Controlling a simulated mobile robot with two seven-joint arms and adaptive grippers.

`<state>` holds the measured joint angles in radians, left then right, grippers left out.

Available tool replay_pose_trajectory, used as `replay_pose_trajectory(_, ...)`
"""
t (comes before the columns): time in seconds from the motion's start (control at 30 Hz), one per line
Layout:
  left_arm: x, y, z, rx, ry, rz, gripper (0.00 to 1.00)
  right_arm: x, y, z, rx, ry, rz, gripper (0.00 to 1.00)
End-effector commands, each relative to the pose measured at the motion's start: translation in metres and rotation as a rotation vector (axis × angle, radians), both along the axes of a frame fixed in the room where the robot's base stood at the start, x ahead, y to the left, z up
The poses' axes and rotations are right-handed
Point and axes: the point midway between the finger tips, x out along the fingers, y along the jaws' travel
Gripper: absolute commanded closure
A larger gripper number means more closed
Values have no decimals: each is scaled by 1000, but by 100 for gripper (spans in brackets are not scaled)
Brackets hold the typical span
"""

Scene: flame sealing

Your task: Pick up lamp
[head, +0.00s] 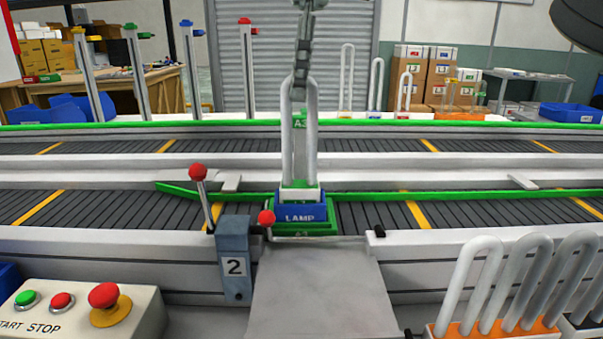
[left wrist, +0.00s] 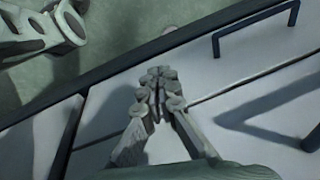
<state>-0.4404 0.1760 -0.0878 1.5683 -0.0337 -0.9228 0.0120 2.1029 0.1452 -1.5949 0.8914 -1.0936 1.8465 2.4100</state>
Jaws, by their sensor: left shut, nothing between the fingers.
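The lamp, a tall white U-shaped tube (head: 312,140) on a blue base (head: 301,212) marked LAMP, stands upright in the head view. It sits in a green holder (head: 334,226) at the near conveyor, behind a grey plate. My right gripper (head: 301,80) comes down from the top, seen edge-on, with its fingertips at the top of the tube. I cannot tell whether the fingers are closed on it. In the left wrist view my left gripper (left wrist: 158,80) is shut and empty above a pale surface.
A post marked 2 (head: 234,265) with red-knobbed levers stands left of the grey plate (head: 318,290). A START/STOP button box (head: 70,315) is at front left. More white U-shaped tubes (head: 530,270) stand at front right. Conveyors (head: 480,215) run across. A black handle (left wrist: 255,28) shows in the wrist view.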

Motion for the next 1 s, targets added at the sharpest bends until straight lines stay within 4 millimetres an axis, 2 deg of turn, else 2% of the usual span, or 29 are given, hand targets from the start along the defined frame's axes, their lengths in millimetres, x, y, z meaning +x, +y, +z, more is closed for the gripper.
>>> replay_pose_trajectory(0.1,0,0,0,0,1,0,100,-1,1,-20,0,3,1,60)
replay_pose_trajectory(0.23,-4,1,-4,3,8,-3,100,-1,3,-36,0,3,-1,60)
replay_pose_trajectory(0.53,-6,1,-6,3,8,-4,100,-1,4,-41,1,1,-1,60)
replay_pose_trajectory(0.87,-5,1,-6,4,7,-6,100,-1,5,-41,1,1,0,100)
replay_pose_trajectory(1.0,-5,1,-6,4,7,-6,100,-1,5,-41,1,1,0,100)
